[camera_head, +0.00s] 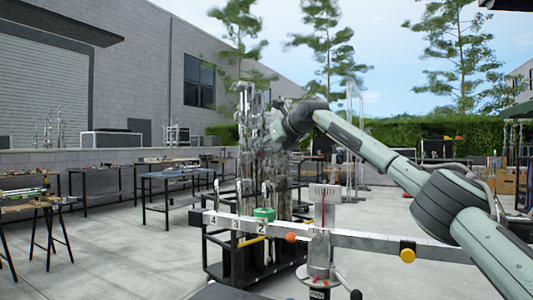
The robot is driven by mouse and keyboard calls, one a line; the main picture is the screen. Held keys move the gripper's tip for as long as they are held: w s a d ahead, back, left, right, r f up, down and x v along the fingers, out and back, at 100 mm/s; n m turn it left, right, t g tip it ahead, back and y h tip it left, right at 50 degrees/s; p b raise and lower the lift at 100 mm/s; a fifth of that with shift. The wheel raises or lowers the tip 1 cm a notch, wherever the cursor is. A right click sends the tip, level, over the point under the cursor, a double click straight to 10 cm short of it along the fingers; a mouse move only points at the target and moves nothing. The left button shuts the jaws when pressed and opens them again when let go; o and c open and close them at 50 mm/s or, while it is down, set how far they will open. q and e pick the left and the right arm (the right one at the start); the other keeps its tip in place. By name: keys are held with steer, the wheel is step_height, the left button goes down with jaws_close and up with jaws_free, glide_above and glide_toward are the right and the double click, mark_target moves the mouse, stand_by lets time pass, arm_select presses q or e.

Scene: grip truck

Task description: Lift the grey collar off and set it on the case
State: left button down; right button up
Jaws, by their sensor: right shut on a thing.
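My right gripper (264,138) is at the end of the arm that comes in from the right. It is at the upper part of a cluster of upright silver stands (246,108) on a black cart. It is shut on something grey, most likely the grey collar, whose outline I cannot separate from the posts. I cannot tell whether the collar is still around a post. A dark case with pale edges (111,139) sits on the low wall at the left; I cannot tell if it is the task's case. My left gripper is not in view.
A numbered silver beam (370,242) with coloured knobs crosses the front on a post (320,250). The black cart (238,262) stands behind it. A blue-topped table (178,174) and a tool-covered table (35,205) stand left. Concrete floor at the lower left is clear.

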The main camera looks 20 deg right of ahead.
steer(key=shift+r, duration=3.6)
